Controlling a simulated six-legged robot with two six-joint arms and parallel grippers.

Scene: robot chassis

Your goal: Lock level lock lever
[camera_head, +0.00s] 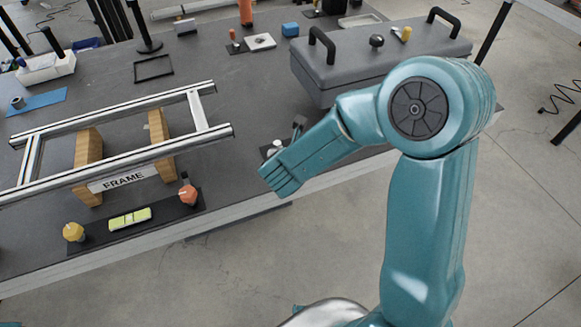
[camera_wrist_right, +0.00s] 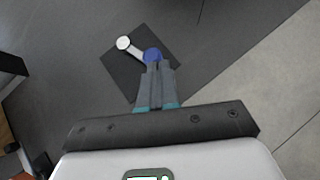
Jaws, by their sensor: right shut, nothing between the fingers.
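The lock lever (camera_wrist_right: 136,49) shows in the right wrist view as a short pale arm. It has a white round knob at its upper left end and a blue hub at its lower right end. It is mounted on a dark square plate (camera_wrist_right: 122,75). My right gripper (camera_wrist_right: 154,66) is shut and empty. Its fingertips overlap the lower edge of the blue hub in the picture; I cannot tell whether they touch it. In the head view my right forearm covers most of this spot, and a small whitish part shows beside it. My left gripper is not in view.
A frame (camera_head: 108,184) of metal rails rests on wooden blocks at the left. A board with a yellow knob (camera_head: 73,232), a green level (camera_head: 130,218) and an orange knob (camera_head: 188,192) lies in front. A grey lidded box (camera_head: 330,82) stands behind my right arm.

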